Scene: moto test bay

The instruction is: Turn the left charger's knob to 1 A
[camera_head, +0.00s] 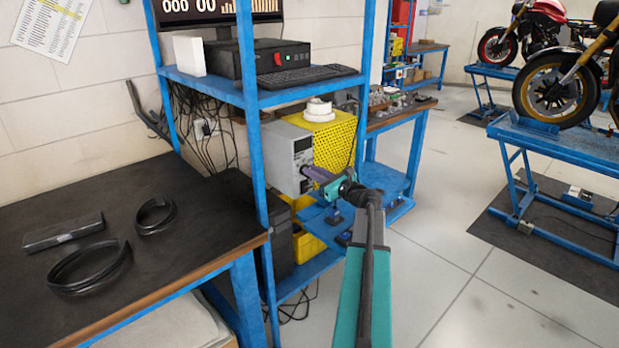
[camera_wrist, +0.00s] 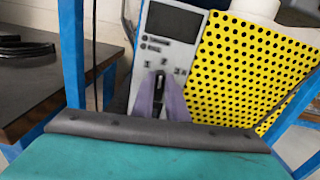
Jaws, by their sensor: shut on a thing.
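The grey charger (camera_head: 287,150) stands on the blue rack, beside a yellow perforated box. In the wrist view the charger's front panel (camera_wrist: 178,52) shows a dark display at the top and small markings around the spot between my fingers. My gripper (camera_head: 306,171) reaches to this panel from the front. In the wrist view my gripper's purple fingers (camera_wrist: 161,88) are shut on a dark knob (camera_wrist: 161,76) on the panel. The fingers hide most of the knob, and I cannot read its setting.
The yellow perforated box (camera_head: 336,143) is right of the charger. A blue rack post (camera_head: 252,130) stands close on the left. A dark workbench (camera_head: 120,265) with black coiled straps (camera_head: 88,268) is at left. Open floor (camera_head: 460,250) lies to the right.

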